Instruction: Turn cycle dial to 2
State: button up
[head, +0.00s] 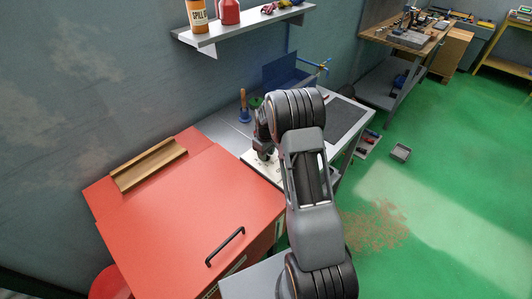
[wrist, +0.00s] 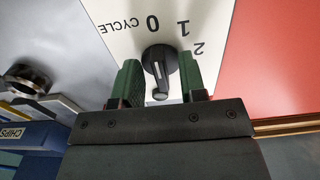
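The cycle dial (wrist: 158,66) is a black knob on a white panel (wrist: 118,38) marked CYCLE, 0, 1 and 2, with the print upside down in the wrist view. Its grip bar stands nearly upright in the picture, lined up roughly with the 0; I cannot tell for sure which end is the pointer. My gripper (wrist: 162,82) is open, with one green finger on each side of the knob; I cannot tell whether either touches it. In the head view, my gripper (head: 262,153) is over the white panel (head: 252,160), and my arm hides the dial.
A red cabinet (head: 190,210) with a black handle stands left of the panel. A grey bench (head: 226,132) with a plunger-like tool (head: 243,106) lies behind. In the wrist view, a metal ring (wrist: 27,77) and a blue CHIPS bin (wrist: 25,132) are at the left.

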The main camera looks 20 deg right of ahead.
jog(key=shift+c, duration=0.4)
grip_shut()
jog(key=m+b, duration=0.2)
jog(key=m, duration=0.1)
jog(key=shift+f, duration=0.15)
jog(key=m+b, duration=0.2)
jog(key=m, duration=0.2)
jog(key=shift+a+m, duration=0.15)
jog(key=shift+m, duration=0.15)
jog(key=m+b, duration=0.2)
jog(key=m, duration=0.2)
jog(key=shift+w+a+m+b, duration=0.1)
jog(key=shift+m+b, duration=0.3)
jog(key=shift+m, duration=1.6)
jog(key=shift+r, duration=0.2)
